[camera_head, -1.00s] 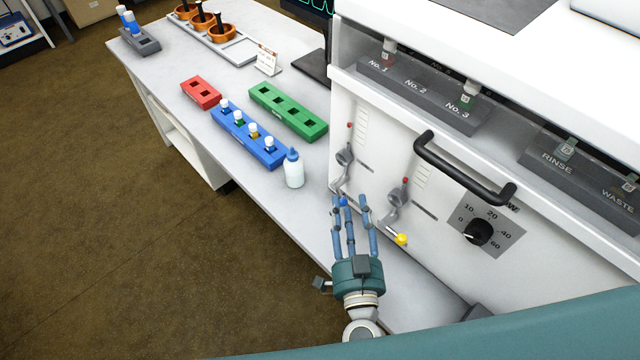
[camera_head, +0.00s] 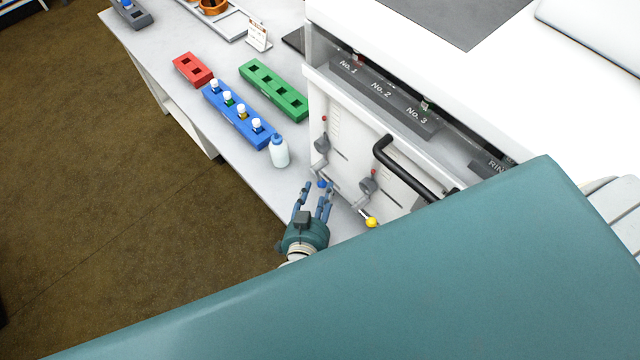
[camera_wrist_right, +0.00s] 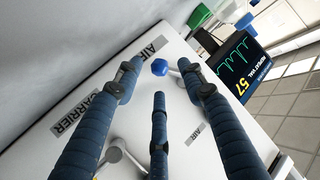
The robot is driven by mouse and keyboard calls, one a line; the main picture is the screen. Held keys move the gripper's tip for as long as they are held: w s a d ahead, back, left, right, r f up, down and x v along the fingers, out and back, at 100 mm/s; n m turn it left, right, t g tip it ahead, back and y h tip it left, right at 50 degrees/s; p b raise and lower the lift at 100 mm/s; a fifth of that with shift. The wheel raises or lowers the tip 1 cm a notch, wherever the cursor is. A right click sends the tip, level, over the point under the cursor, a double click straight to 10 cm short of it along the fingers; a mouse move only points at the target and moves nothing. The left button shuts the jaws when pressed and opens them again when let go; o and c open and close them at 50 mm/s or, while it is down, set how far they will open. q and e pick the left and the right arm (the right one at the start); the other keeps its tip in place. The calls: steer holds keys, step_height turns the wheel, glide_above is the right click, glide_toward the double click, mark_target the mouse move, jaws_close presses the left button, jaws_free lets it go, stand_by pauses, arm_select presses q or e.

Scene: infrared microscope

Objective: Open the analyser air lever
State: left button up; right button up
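The air lever ends in a blue knob (camera_head: 321,184) low on the front of the white analyser (camera_head: 345,150). In the right wrist view the blue knob (camera_wrist_right: 159,67) sits near an AIR label (camera_wrist_right: 153,48). My right gripper (camera_head: 317,190) is at the knob with its fingers spread. In the wrist view the knob shows between the fingertips, and the fingers are not closed on it; contact cannot be told. A second lever with a yellow knob (camera_head: 371,222) is to the right in the head view. My left gripper is not in view.
A white bottle (camera_head: 279,152) stands on the bench left of the levers. Blue (camera_head: 222,111), green (camera_head: 285,98) and red (camera_head: 193,69) racks stand behind it. A black handle (camera_head: 410,172) sticks out from the analyser. A monitor (camera_wrist_right: 238,62) shows in the wrist view.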

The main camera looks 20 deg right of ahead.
mark_target(321, 187)
steer(key=shift+x, duration=1.15)
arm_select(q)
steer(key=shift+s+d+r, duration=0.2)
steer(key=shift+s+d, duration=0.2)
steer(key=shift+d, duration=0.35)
arm_select(e)
steer(key=shift+w+d, duration=0.15)
steer(key=shift+w, duration=0.1)
steer(key=shift+c, duration=0.5)
steer(key=c, duration=0.9)
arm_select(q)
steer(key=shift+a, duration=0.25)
arm_select(e)
jaws_close()
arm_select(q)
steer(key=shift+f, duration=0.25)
arm_select(e)
steer(key=shift+f, duration=0.1)
